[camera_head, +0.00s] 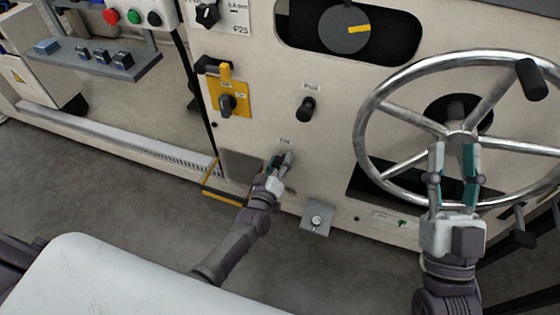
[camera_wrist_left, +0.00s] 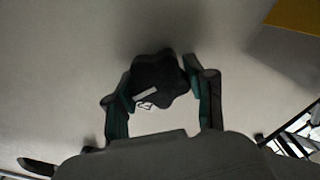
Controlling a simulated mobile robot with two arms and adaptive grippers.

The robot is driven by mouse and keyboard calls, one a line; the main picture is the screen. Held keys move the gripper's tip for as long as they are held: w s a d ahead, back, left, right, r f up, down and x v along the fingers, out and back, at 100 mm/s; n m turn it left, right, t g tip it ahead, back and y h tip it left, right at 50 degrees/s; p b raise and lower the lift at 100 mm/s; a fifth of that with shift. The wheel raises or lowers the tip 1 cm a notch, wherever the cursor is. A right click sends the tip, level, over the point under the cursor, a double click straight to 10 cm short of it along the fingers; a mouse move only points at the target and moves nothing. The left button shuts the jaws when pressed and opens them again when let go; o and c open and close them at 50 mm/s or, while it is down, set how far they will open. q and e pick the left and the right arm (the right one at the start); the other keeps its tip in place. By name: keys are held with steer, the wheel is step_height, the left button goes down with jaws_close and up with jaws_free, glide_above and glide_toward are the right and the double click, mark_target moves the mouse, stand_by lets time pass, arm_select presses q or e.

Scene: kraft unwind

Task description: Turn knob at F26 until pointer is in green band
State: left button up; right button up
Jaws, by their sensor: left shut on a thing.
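My left gripper (camera_head: 283,160) is low on the cream machine panel, below a small label (camera_head: 285,140). In the left wrist view its fingers (camera_wrist_left: 162,88) are closed around a dark lobed knob (camera_wrist_left: 158,75) with a small white mark. In the head view the gripper hides this knob. I cannot read the label, so I cannot confirm that it says F26. I cannot make out a pointer with a green band. My right gripper (camera_head: 453,152) is open, with its fingers apart in front of the large metal handwheel (camera_head: 366,130); no object shows between them.
A black rotary switch on a yellow plate (camera_head: 238,104) and a black knob (camera_head: 306,109) sit above my left gripper. A grey bracket (camera_head: 317,217) juts out lower right of it. A yellow-edged step (camera_head: 222,197) is to its left. Grey floor (camera_head: 120,180) lies open at left.

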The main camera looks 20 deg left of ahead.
arm_select(q)
steer(key=shift+f, duration=0.1)
steer(key=o, duration=1.2)
steer(key=s, duration=1.2)
steer(key=shift+a, duration=0.15)
